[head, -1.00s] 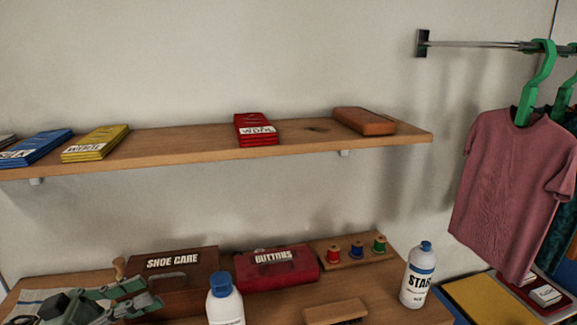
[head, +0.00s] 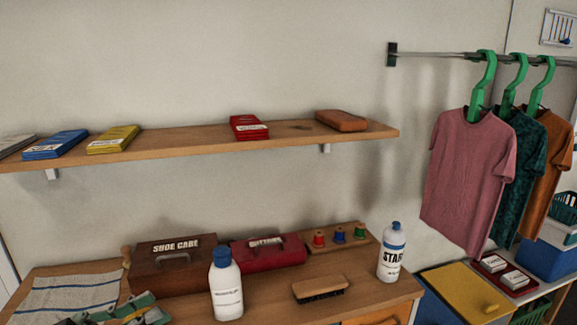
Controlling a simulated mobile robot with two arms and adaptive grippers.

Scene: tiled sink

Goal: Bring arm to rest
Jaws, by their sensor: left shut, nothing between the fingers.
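My left gripper (head: 148,312) shows at the bottom left of the head view, low over the front of the wooden table (head: 275,305). Its green fingers are shut with nothing between them, and the frame's bottom edge cuts off part of it. It is in front of the brown shoe care box (head: 172,272) and left of a white bottle with a blue cap (head: 226,285). I cannot tell the exact gap to the table. My right gripper is not in view.
On the table are a striped cloth (head: 72,294), a red box (head: 268,252), thread spools (head: 340,236), a brush (head: 319,288) and a starch bottle (head: 392,252). Above is a wall shelf (head: 200,141). Shirts (head: 468,180) hang from a rail at the right.

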